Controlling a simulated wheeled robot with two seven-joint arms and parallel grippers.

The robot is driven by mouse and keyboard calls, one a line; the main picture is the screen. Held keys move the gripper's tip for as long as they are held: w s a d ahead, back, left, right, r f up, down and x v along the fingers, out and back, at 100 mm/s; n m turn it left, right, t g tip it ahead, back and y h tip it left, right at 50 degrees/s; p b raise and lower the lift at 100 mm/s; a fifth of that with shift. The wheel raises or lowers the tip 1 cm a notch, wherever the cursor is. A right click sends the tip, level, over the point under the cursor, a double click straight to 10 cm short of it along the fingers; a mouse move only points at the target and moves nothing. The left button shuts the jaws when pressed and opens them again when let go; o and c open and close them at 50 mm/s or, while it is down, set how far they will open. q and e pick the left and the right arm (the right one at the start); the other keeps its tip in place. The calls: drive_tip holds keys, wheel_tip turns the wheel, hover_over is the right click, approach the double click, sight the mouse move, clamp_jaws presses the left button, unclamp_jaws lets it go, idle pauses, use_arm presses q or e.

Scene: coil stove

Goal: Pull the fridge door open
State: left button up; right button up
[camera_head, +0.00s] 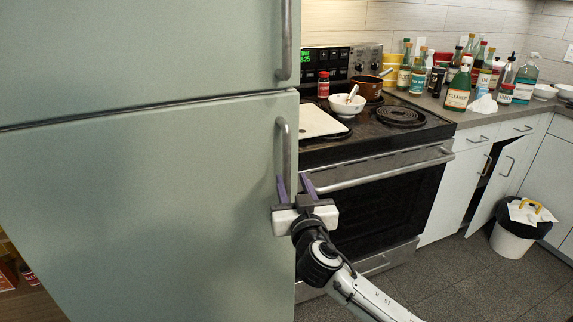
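The pale green fridge fills the left side, with an upper door (140,50) and a larger lower door (140,200). Both look shut. The upper door has a vertical metal handle (286,40); the lower door has another handle (286,145) at its right edge. My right gripper (294,181) is at the lower end of the lower handle, pointing up in the picture. Its purple fingers are spread apart, with the handle's lower end close to the left finger. I cannot tell whether they touch. My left gripper is not in view.
A stove (380,195) stands right of the fridge, bearing a white bowl (347,105), a pot (367,87) and a red jar (323,84). Several bottles (458,90) crowd the counter. A bin (513,236) stands by a partly open cabinet door (497,185). The floor ahead is clear.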

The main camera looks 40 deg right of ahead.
sight(287, 169)
drive_tip(key=p+x, duration=0.1)
drive_tip(key=x, duration=0.7)
drive_tip(key=shift+f, duration=0.1)
clamp_jaws()
